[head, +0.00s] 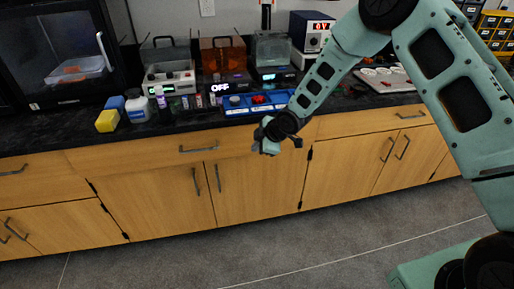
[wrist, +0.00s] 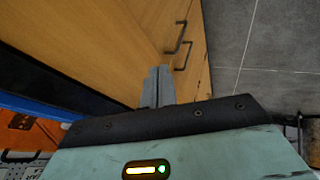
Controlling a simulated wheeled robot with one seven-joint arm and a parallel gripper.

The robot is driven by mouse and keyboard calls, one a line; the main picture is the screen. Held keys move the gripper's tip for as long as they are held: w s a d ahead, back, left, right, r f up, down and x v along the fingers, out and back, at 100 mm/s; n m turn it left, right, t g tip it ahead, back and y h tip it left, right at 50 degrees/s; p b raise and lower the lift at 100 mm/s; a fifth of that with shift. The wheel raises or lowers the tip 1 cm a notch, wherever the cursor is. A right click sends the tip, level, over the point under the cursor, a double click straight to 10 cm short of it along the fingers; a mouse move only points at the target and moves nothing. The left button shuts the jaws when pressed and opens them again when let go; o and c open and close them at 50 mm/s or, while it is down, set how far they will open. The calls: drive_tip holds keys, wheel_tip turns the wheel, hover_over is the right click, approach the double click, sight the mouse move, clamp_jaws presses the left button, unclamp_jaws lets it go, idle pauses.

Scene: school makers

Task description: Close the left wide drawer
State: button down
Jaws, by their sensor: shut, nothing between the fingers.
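The wide wooden drawer (head: 130,157) at left centre lies under the dark countertop in the head view, above a pair of cabinet doors. Its bar handle (head: 198,149) is left of my gripper. The front looks nearly flush with the cabinet; a small gap cannot be told. My gripper (head: 266,148) is in front of the right part of this drawer, covering a bit of it. In the wrist view my gripper (wrist: 158,88) has its fingers together and empty, close before the wooden front (wrist: 90,45). Contact cannot be told.
Another wide drawer (head: 365,124) is to the right, and a drawer (head: 30,178) is at far left. Door handles (head: 206,180) stick out below. The countertop (head: 50,132) holds printers, bottles and a blue tray (head: 238,109). The grey floor (head: 210,255) is clear.

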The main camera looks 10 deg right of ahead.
drive_tip(key=v, duration=0.8)
drive_tip(key=shift+s+d+r, duration=0.2)
drive_tip(key=shift+r, duration=0.1)
